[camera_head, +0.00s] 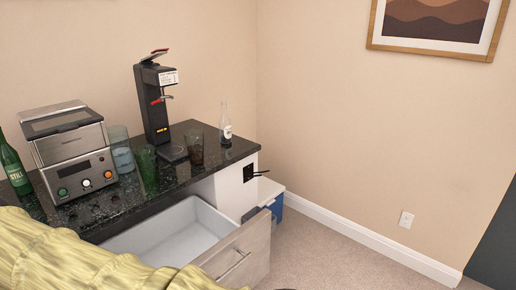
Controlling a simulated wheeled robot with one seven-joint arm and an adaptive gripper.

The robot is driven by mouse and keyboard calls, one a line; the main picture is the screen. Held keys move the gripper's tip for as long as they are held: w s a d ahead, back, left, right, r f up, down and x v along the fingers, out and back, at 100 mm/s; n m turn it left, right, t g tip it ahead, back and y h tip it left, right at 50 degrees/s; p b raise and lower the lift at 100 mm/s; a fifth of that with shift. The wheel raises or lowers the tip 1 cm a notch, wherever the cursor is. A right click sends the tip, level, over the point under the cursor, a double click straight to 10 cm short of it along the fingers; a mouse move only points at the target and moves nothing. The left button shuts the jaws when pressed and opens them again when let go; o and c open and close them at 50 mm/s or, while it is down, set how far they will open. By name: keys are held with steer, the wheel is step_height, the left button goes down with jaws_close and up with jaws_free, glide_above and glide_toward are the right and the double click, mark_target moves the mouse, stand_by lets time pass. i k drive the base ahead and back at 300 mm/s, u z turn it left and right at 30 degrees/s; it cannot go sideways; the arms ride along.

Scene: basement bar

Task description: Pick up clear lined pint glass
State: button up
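A clear, slightly bluish glass (122,152) stands upright on the dark counter, just right of the steel machine; it looks like the clear lined pint glass, though its lines are too small to make out. A green ribbed glass (147,169) stands in front of it to the right. A dark brown glass (194,147) stands further right, beside the black tap machine. My gripper is not in view. A yellow ribbed sleeve-like shape, possibly part of my arm, fills the lower left and covers part of the counter's front.
The black speckled counter (112,206) holds a steel machine (72,155), a black tap machine (156,105), a green bottle (14,168) and a clear bottle (225,125). An open drawer (252,245) juts out below. A blue and white box (272,198) sits right. Carpet at right is clear.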

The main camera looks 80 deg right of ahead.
mark_target(195, 139)
steer(key=z, duration=1.55)
